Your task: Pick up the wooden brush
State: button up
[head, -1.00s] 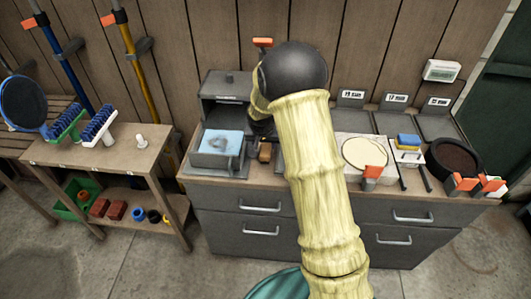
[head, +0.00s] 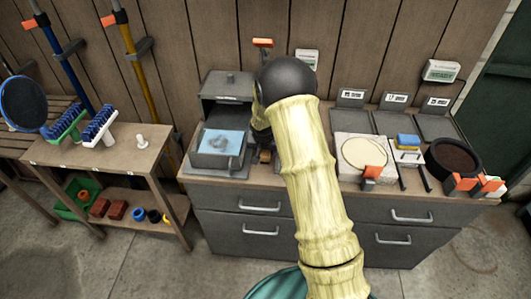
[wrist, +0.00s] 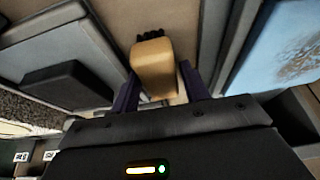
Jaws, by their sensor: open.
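The wooden brush (wrist: 154,62) shows in the wrist view as a tan wooden block with dark bristles at its far end. It lies on the worktop, between the two dark fingers of my gripper (wrist: 159,72). The gripper is open, with a finger on either side of the brush; I cannot tell whether either finger touches it. In the head view, a small part of the brush (head: 265,156) shows just below my dark wrist, right of the blue-topped tray. My arm hides the rest there.
A grey box with a blue pad (head: 219,141) stands close left of the brush. Right of my arm are a round cream disc (head: 365,153), a blue and yellow sponge (head: 408,141) and a dark round pot (head: 455,160). A side table (head: 125,155) with blue-bristled brushes stands left.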

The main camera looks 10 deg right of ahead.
dwell(0.3)
jog(key=c, duration=0.8)
jog(key=shift+r, duration=0.15)
notch_tip(320, 180, up, 10)
jog(key=shift+f, duration=0.1)
